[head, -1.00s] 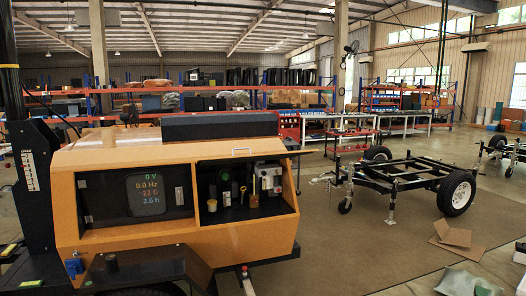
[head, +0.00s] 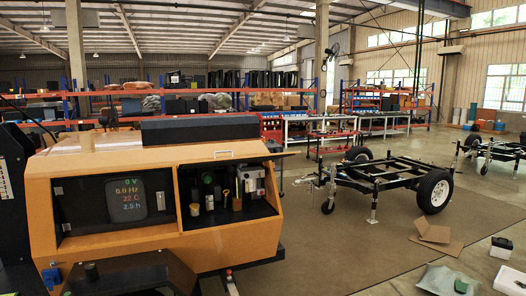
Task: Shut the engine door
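The orange light tower body (head: 150,245) stands at the left in the head view. The engine compartment (head: 205,222) on its right part is open, showing dark parts, a yellow-capped part and a pale box inside. The engine door (head: 250,157) appears as a thin dark panel, seen nearly edge-on, raised along the top of the opening and jutting out to the right. A small pale handle (head: 223,154) shows on it. My gripper is not in view.
A display panel (head: 127,200) sits left of the opening. A black wheeled trailer frame (head: 385,175) stands to the right. Cardboard (head: 435,235) and a grey bag (head: 447,281) lie on the floor at the lower right. The brown floor (head: 340,245) between tower and trailer is mostly clear.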

